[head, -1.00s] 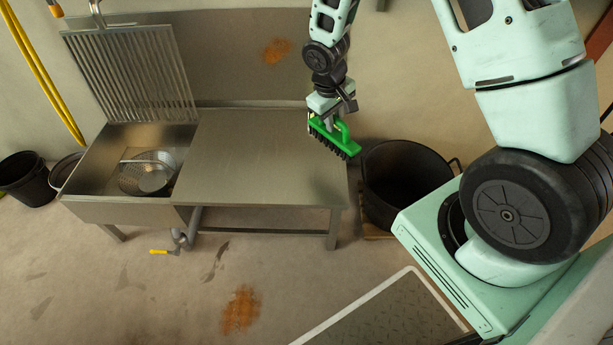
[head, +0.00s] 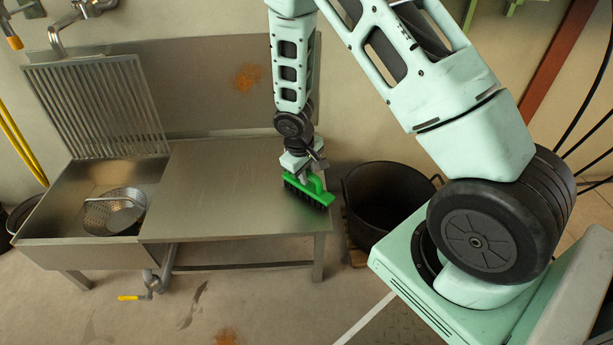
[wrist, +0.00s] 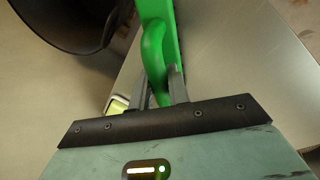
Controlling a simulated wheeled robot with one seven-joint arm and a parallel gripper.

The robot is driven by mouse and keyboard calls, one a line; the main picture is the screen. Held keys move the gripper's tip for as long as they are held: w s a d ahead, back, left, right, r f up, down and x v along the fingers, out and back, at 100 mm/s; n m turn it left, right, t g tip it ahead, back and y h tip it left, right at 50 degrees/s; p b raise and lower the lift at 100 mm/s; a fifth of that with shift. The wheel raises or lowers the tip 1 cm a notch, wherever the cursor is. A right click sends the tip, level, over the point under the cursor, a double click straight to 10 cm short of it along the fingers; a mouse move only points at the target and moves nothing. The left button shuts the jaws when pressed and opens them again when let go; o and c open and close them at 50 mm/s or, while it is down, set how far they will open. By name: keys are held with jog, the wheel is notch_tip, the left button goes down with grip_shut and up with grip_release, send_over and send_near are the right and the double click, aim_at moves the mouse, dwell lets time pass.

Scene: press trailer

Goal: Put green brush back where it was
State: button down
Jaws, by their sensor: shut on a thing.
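The green brush (head: 307,189) has a green body and handle with black bristles facing down. It is at the right end of the steel table (head: 220,195), low over its top near the right edge. I cannot tell whether the bristles touch the steel. My gripper (head: 310,174) is above the brush and shut on its handle. In the wrist view the green brush (wrist: 155,45) runs upward from between the fingers of my gripper (wrist: 160,85), and its far end is cut off by the frame.
A steel sink (head: 60,212) with a strainer basket (head: 115,211) is left of the tabletop. A ribbed drying rack (head: 97,105) leans behind it. A large black pot (head: 385,200) stands right of the table. The middle of the tabletop is clear.

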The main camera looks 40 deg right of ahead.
jog(key=shift+r, duration=0.1)
jog(key=c, duration=1.3)
grip_release()
jog(key=shift+c, duration=0.2)
jog(key=p+v, duration=0.5)
jog(key=v, duration=0.6)
jog(key=s+a+r+n+y, duration=0.1)
jog(key=s+a+r, duration=0.2)
jog(key=a+r, duration=0.3)
jog(key=s+a+r+n+y, duration=0.1)
jog(key=s+a+r, duration=0.3)
jog(key=a, duration=0.3)
jog(key=s+a+r+n, duration=0.1)
jog(key=s+a+r, duration=0.1)
jog(key=s, duration=0.3)
jog(key=s+a+r+n, duration=0.1)
jog(key=s+a+r, duration=0.2)
jog(key=s, duration=0.3)
jog(key=s+a+r+n+y, duration=0.1)
jog(key=s+a+r, duration=0.2)
jog(key=s, duration=0.3)
jog(key=shift+a, duration=0.55)
